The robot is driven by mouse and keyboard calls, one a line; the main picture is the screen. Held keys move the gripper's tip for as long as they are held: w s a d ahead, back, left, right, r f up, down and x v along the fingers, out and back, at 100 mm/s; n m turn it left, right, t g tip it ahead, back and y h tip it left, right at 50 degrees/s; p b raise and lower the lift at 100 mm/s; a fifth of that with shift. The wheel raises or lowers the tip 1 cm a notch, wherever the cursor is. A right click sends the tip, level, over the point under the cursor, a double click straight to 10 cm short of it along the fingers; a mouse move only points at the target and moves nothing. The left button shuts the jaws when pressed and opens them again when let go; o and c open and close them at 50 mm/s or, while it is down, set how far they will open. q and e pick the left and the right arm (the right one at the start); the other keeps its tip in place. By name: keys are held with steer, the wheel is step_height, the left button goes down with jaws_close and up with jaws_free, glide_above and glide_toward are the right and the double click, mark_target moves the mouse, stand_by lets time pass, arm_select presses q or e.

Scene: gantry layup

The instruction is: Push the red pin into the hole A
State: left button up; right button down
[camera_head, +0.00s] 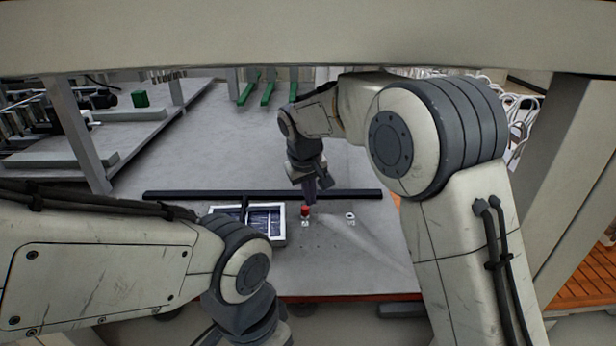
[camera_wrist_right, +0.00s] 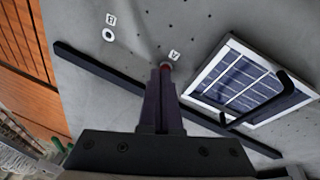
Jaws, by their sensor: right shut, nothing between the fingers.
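The red pin (camera_head: 305,210) stands at the hole marked with the label A (camera_head: 305,224) on the grey table. In the right wrist view the red pin (camera_wrist_right: 165,66) shows just beyond my fingertips, beside the label A (camera_wrist_right: 174,54). My right gripper (camera_head: 309,196) points down directly over the pin. Its fingers (camera_wrist_right: 163,75) are shut with nothing between them, and their tips are at or very near the pin's top; I cannot tell if they touch. The hole itself is hidden under the pin. My left arm shows, but its gripper is out of view.
A white ring (camera_head: 350,215) with the label B (camera_wrist_right: 111,19) lies to the right of the pin. A white-framed panel (camera_head: 279,238) lies to its left, with a black bent piece over it. A long black bar (camera_head: 170,195) crosses the table behind. Small holes dot the tabletop.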

mark_target(305, 208)
steer(key=shift+w+a+f+m+y+b, duration=0.25)
steer(key=shift+w+f+m+b, duration=0.2)
steer(key=shift+w+f+b, duration=0.15)
steer(key=shift+w+a+f+m+y+b, duration=0.1)
steer(key=shift+w+f+m+y+b, duration=0.1)
steer(key=shift+w+f+m+b, duration=0.4)
steer(key=shift+w+a+f+m+y+b, duration=0.25)
steer(key=shift+w+f+m+b, duration=0.1)
steer(key=shift+w+f+b, duration=0.25)
arm_select(q)
steer(key=f, duration=0.3)
steer(key=shift+w+d, duration=0.15)
steer(key=shift+w, duration=0.2)
arm_select(e)
steer(key=shift+d, duration=0.15)
arm_select(q)
steer(key=shift+f, duration=0.25)
arm_select(e)
steer(key=shift+f, duration=0.4)
arm_select(q)
steer(key=shift+r, duration=0.1)
